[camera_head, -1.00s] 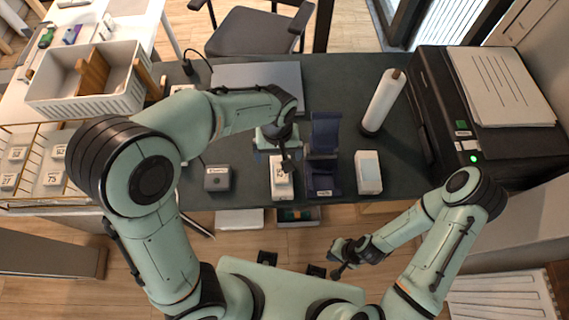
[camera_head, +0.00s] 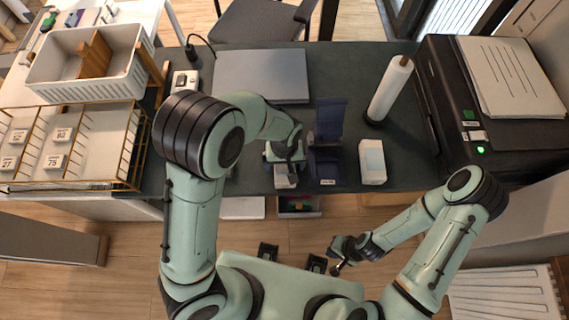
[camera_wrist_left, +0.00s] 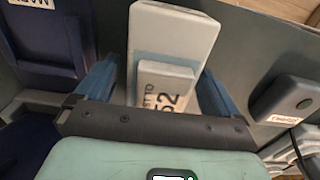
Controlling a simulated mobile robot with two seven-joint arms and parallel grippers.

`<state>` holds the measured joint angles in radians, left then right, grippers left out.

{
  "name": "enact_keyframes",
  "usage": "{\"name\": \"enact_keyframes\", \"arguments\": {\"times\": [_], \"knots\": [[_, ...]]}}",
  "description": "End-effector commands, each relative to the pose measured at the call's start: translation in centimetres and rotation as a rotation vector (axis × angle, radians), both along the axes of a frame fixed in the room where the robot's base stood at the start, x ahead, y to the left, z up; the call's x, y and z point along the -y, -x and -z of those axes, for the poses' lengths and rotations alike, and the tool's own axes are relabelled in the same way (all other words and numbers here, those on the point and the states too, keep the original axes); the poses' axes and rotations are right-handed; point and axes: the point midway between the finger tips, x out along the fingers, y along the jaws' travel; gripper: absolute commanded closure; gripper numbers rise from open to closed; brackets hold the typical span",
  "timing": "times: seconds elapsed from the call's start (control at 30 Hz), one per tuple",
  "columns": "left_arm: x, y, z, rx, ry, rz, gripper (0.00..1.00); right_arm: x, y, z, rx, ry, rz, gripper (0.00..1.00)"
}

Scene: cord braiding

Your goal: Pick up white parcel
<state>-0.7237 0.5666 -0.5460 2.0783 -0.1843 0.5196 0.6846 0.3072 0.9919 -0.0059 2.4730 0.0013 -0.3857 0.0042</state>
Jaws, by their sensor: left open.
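The white parcel (camera_wrist_left: 172,35) lies on the dark table, seen in the left wrist view between my left gripper's blue fingers. A smaller white block with a printed label reading "52" (camera_wrist_left: 166,84) sits on it. My left gripper (camera_wrist_left: 157,78) is open, one finger on each side of the parcel; I cannot tell whether they touch it. In the head view the parcel (camera_head: 285,181) is mostly hidden under my left gripper (camera_head: 284,158). My right gripper (camera_head: 340,260) hangs in front of the table, away from the parcel; its jaw state is unclear.
A dark blue open box (camera_head: 326,165) stands close right of the parcel. A white box (camera_head: 372,162), a paper roll (camera_head: 390,90) and a black printer (camera_head: 438,85) are further right. A grey laptop-like slab (camera_head: 262,75) lies behind. Wire racks (camera_head: 125,150) are at left.

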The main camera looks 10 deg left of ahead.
Motion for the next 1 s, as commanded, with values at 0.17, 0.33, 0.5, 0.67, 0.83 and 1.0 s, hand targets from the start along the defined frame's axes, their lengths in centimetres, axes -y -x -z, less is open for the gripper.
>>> {"name": "enact_keyframes", "arguments": {"times": [0.17, 0.33, 0.5, 0.67, 0.83, 1.0], "knots": [[0.0, 0.0, 0.0, 0.0, 0.001, 0.0, 0.04, 0.0, 0.0, 0.0, 0.0, 0.0, 0.0, 1.0], [0.0, 0.0, 0.0, 0.001, 0.001, 0.0, 0.53, 0.0, 0.0, 0.0, 0.0, 0.0, 0.0, 1.0], [0.0, 0.0, 0.0, 0.001, 0.001, -0.001, 0.61, 0.0, 0.0, 0.0, 0.0, 0.0, 0.0, 1.0], [0.0, 0.0, -0.1, 0.002, 0.002, -0.001, 0.61, 0.0, 0.0, 0.0, 0.0, 0.0, 0.0, 1.0], [0.1, -0.1, -1.2, 0.004, 0.003, -0.001, 0.61, 0.0, -0.2, -0.3, 0.002, 0.0, 0.0, 1.0], [0.1, -0.2, -4.1, 0.008, 0.005, 0.0, 0.61, 0.0, -0.6, -0.9, 0.007, 0.0, 0.0, 1.0]]}}
